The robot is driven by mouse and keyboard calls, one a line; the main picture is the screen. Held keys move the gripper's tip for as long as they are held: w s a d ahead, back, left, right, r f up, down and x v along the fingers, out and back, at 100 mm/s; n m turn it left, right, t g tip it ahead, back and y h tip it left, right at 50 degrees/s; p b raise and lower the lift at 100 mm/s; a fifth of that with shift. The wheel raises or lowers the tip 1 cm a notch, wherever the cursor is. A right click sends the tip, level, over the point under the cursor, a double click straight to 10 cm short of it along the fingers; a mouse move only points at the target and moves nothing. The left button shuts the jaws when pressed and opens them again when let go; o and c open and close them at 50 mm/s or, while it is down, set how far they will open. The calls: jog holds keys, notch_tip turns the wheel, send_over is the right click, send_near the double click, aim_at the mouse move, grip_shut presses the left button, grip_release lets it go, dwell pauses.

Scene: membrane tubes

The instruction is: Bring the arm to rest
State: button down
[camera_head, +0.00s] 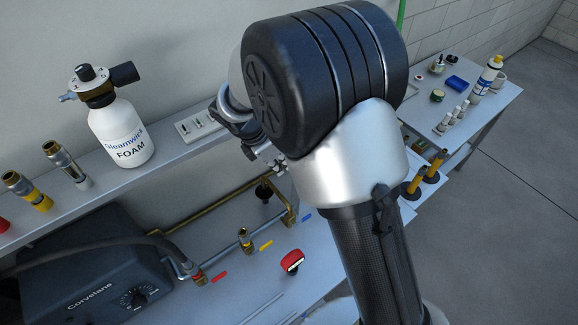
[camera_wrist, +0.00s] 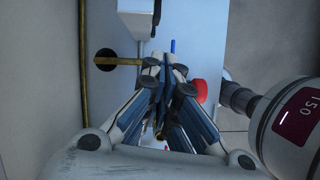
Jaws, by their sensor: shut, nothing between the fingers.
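My gripper (camera_wrist: 165,66) is shut and empty in the wrist view, its fingers together above the pale bench top. In the head view, my arm's large black and silver joint fills the middle and hides most of the gripper; only some of its metal parts (camera_head: 268,154) show left of the joint, below the shelf. My arm is folded, with its dark link running down to the bottom edge.
A white foam bottle (camera_head: 122,133) and brass fittings (camera_head: 62,160) stand on the shelf at left. Below are a black Corvelane box (camera_head: 85,275), a brass pipe (camera_head: 205,213) and a red-topped item (camera_head: 292,261). A side table (camera_head: 473,135) holds small bottles. The floor at right is clear.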

notch_tip(320, 180, up, 6)
jog(key=f, duration=0.1)
jog(key=s+d+m+y+b, duration=0.2)
jog(key=s+d+m+b, duration=0.75)
jog(key=s+b, duration=0.2)
jog(key=s+d+f+m+t+y+b, duration=0.1)
jog(key=s+d+f+m+b, duration=0.1)
jog(key=s+f+m+b, duration=0.2)
jog(key=s+d+f+m+t+y+b, duration=0.1)
jog(key=s+d+f+m+b, duration=0.1)
jog(key=s+f+m+b, duration=0.3)
jog(key=s+m+b, duration=0.2)
jog(key=s+m, duration=0.2)
jog(key=s, duration=0.1)
jog(key=shift+d+f+t+b, duration=0.25)
jog(key=shift+f+t+b, duration=0.05)
jog(key=shift+t+b, duration=0.1)
jog(key=shift+a, duration=0.1)
